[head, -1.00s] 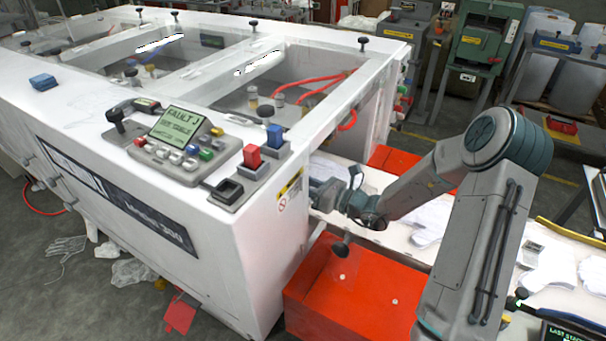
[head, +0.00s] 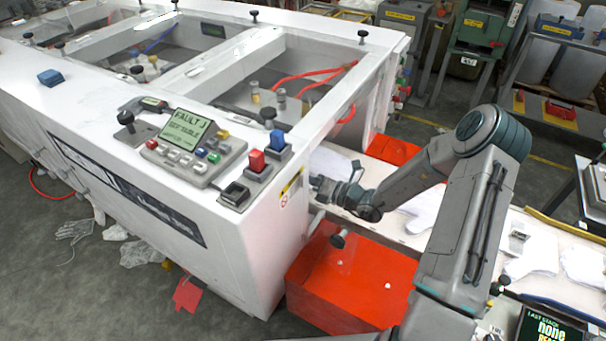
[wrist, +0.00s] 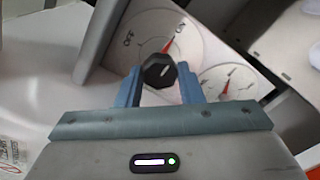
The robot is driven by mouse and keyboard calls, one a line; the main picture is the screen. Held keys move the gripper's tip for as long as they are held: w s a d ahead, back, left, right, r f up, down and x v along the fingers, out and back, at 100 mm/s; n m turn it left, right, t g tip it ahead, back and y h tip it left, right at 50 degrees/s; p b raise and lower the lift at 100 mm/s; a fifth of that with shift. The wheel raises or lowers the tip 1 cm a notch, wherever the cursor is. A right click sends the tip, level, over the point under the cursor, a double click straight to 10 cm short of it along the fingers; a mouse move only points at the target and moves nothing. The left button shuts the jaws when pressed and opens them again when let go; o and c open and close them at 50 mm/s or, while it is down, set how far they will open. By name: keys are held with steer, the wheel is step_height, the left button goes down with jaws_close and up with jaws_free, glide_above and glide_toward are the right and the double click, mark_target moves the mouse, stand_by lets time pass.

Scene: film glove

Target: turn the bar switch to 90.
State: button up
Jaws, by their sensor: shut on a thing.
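The bar switch shows in the wrist view as a dark faceted knob (wrist: 158,71) with a small pale mark, between my fingertips. Behind it is a round white dial plate (wrist: 160,40) with a red pointer mark and the lettering OFF at its left. My gripper (wrist: 160,85) has a blue-grey finger on each side of the knob and is shut on it. In the head view my gripper (head: 318,190) is against the end face of the white machine (head: 255,240). The switch itself is hidden there. I cannot read the switch's angle in degrees.
A second dial (wrist: 228,84) is close to the right of the switch. In the head view a red bin (head: 340,290) is below my arm, and a conveyor (head: 400,228) with pale gloves runs behind it. A control panel (head: 190,150) tops the machine.

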stand_by(0.4)
steer(key=o, duration=1)
steer(key=shift+c, duration=0.2)
steer(key=b+v, duration=0.3)
steer(key=v, duration=1.1)
steer(key=shift+w, duration=0.1)
